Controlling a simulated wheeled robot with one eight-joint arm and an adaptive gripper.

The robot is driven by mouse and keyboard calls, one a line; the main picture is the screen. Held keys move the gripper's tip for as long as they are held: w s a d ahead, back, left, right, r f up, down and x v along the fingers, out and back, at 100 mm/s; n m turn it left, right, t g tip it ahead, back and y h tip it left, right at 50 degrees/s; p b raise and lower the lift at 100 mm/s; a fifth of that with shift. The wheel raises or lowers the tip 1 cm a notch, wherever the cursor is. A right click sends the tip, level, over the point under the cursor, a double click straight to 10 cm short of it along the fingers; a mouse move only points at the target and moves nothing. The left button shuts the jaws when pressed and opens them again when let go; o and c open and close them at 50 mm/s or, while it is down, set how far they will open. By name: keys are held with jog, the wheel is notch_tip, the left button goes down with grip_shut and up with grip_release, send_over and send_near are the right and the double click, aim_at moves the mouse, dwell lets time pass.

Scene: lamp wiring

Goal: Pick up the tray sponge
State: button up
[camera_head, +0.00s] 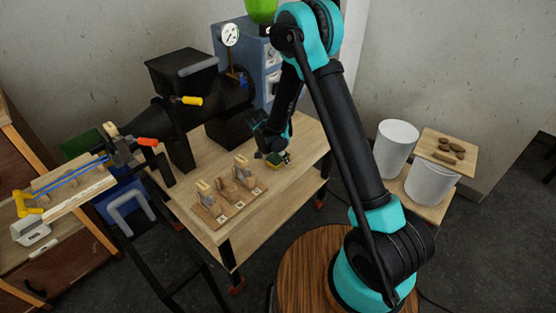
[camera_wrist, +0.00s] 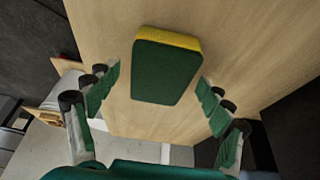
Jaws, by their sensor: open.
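The sponge (camera_wrist: 165,72), dark green on its broad face with a yellow layer, lies on the light wooden table top (camera_wrist: 250,30). In the head view the sponge (camera_head: 285,158) is a small patch beside my gripper (camera_head: 272,158), near the table's right part. In the wrist view my gripper (camera_wrist: 158,100) is open, with its green-padded fingers left and right of the sponge. There is a gap on each side, and neither finger touches it. The sponge shows between the fingers, toward and beyond their tips. No tray shows under the sponge.
A wooden base with several upright blocks (camera_head: 228,193) stands on the table's front left. A black machine (camera_head: 200,105) and a blue cabinet (camera_head: 257,65) stand behind. White buckets (camera_head: 397,145) stand at right. The table around the sponge is clear.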

aim_at(277, 157)
jog(key=shift+f, duration=0.25)
jog(key=shift+c, duration=0.5)
jog(key=c, duration=0.8)
jog(key=shift+o, duration=0.2)
jog(key=shift+r, duration=0.1)
notch_tip(277, 157, up, 20)
jog(key=shift+r, duration=0.2)
jog(key=shift+o, duration=0.5)
